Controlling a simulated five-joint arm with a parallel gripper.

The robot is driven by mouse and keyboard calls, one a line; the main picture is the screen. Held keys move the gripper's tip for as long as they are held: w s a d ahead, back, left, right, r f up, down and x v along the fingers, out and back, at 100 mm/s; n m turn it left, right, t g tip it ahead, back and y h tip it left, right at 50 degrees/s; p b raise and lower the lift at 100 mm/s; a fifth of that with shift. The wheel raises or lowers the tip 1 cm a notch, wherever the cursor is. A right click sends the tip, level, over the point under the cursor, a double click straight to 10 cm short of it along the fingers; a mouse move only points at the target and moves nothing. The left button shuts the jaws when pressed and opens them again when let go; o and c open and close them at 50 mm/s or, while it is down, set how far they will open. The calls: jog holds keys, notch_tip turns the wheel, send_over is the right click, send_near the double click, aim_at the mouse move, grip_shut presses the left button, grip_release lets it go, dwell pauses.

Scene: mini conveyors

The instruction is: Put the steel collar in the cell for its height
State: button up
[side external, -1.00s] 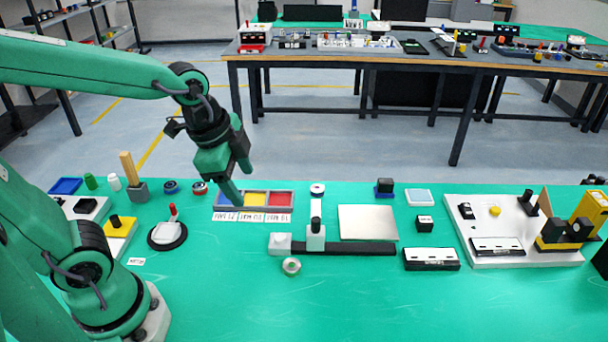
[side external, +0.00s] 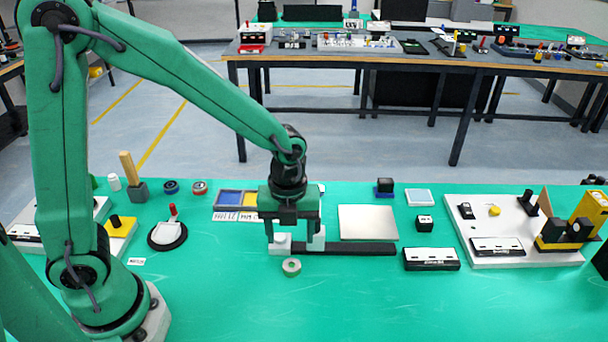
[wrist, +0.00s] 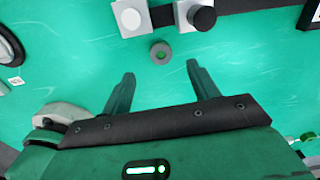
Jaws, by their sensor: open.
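The steel collar (side external: 291,267), a small grey ring, lies flat on the green table in front of a black gauge bar (side external: 360,249). It also shows in the wrist view (wrist: 160,53), just beyond and between my fingertips. My gripper (side external: 293,236) is open and empty, pointing down above the gauge end of the bar; in the wrist view its fingers (wrist: 161,73) are apart. The sorting tray (side external: 216,203) stands behind to the left, with a blue cell (side external: 230,198) and a yellow cell (side external: 250,199) in sight. My gripper hides the red cell and some labels.
The gauge has a white end block (side external: 281,245) and a slider (side external: 316,240) close to my fingers. A round base with a red-tipped lever (side external: 168,235) stands left. The table's front is clear.

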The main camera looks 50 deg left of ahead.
aim_at(292, 264)
jog(key=shift+d+f, duration=0.1)
jog(key=shift+f, duration=0.15)
jog(key=shift+f, duration=0.15)
jog(key=shift+f, duration=1.15)
jog(key=shift+f, duration=0.1)
jog(key=shift+s+d+f, duration=0.1)
jog(key=shift+s+f, duration=0.05)
jog(key=shift+f, duration=0.6)
jog(key=shift+s+d+f, duration=0.1)
jog(key=shift+f, duration=1.65)
jog(key=shift+w, duration=0.1)
jog(key=shift+c, duration=0.2)
jog(key=c, duration=1.1)
